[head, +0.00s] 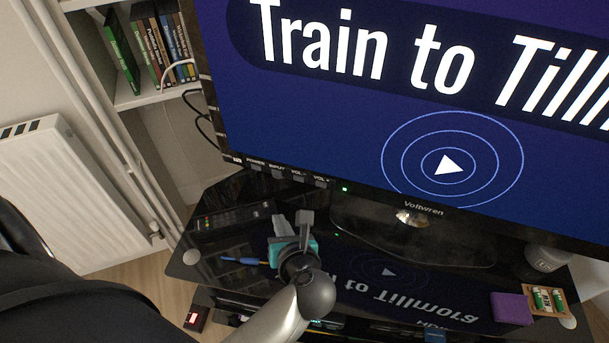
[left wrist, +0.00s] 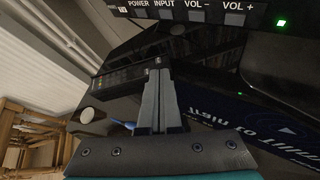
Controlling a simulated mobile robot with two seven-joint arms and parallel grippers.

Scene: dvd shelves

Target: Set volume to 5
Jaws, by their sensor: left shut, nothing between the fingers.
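The television (head: 330,110) stands on a black glass stand and is on, with a title and a play symbol on its screen. Its lower left bezel carries buttons marked POWER, INPUT, VOL- and VOL+ (head: 321,182). In the left wrist view the VOL+ button (left wrist: 235,20) is at the top, right of VOL- (left wrist: 197,19). No volume number shows on the visible screen. My left gripper (head: 280,222) is shut and empty, below and left of the buttons and apart from them; its fingers also show in the left wrist view (left wrist: 158,72). My right gripper is not in view.
A black remote (head: 234,216) lies on the glass stand (head: 215,262), near a blue pen-like object (head: 240,261). A purple box (head: 511,309) and a tray of batteries (head: 545,300) are at the right. A radiator (head: 62,195) and a shelf of cases (head: 150,97) stand at left.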

